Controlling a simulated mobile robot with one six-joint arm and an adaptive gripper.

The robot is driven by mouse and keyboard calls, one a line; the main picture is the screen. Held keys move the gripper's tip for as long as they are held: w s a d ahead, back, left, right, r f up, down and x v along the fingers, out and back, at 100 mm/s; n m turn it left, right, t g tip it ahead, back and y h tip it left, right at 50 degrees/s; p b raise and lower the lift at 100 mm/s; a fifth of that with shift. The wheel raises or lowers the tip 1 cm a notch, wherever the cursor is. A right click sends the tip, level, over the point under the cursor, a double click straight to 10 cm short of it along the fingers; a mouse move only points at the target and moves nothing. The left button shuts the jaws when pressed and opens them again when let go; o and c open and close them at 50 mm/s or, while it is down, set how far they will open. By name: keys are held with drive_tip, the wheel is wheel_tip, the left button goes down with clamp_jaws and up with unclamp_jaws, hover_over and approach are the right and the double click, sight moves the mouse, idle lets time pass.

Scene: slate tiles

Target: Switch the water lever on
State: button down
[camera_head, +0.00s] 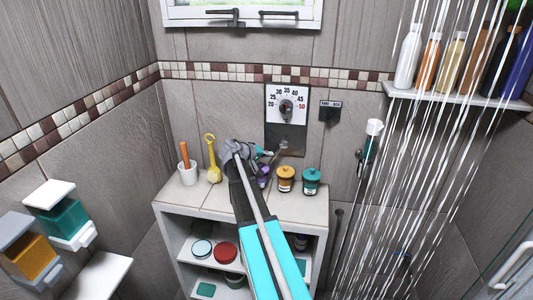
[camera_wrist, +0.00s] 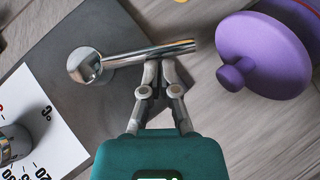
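The chrome water lever (camera_head: 283,145) is on the dark plate below the temperature dial (camera_head: 286,105). In the wrist view the lever (camera_wrist: 150,54) runs from its round hub on the plate to a free end at the right. My gripper (camera_head: 263,153) is just left of the lever in the head view. In the wrist view my gripper (camera_wrist: 160,66) has its fingertips together, right beside the lever near its free end. I cannot tell whether they touch it. Nothing shows between the fingers. White streaks of water (camera_head: 415,190) fall at the right of the head view.
A purple-lidded jar (camera_wrist: 264,55) is close on the lever's right in the wrist view. A hand shower (camera_head: 370,145) hangs at right, below a shelf of bottles (camera_head: 450,97).

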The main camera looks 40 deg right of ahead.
drive_tip(key=shift+r, duration=0.1)
idle(0.3)
drive_tip(key=shift+w+a+r+p, duration=0.3)
drive_tip(key=shift+w+r+p, duration=0.25)
drive_tip(key=shift+p, duration=0.2)
drive_tip(key=shift+w+a+r+p, duration=0.35)
drive_tip(key=shift+w+r+p, duration=0.1)
drive_tip(key=shift+r+p, duration=0.1)
drive_tip(key=shift+w+a+r+p, duration=0.3)
drive_tip(key=shift+w+r+p, duration=0.1)
drive_tip(key=shift+r+p, duration=0.1)
drive_tip(key=f+p+v, duration=0.1)
drive_tip(key=p+v, duration=0.2)
drive_tip(key=v, duration=0.7)
drive_tip(key=shift+w+a, duration=0.25)
drive_tip(key=shift+f, duration=0.1)
drive_tip(key=s+a+f+n+y, duration=0.1)
drive_tip(key=s+a+f+y, duration=0.2)
drive_tip(key=s+a, duration=0.3)
drive_tip(key=s+a+f+n+y, duration=0.2)
drive_tip(key=s+a+f+y, duration=0.2)
drive_tip(key=a, duration=1.1)
drive_tip(key=s+a+f+n+y, duration=0.2)
drive_tip(key=s+a+y, duration=0.3)
drive_tip(key=s+a, duration=0.4)
drive_tip(key=shift+a+f+y, duration=0.4)
drive_tip(key=shift+a+f, duration=0.3)
drive_tip(key=shift+a, duration=0.4)
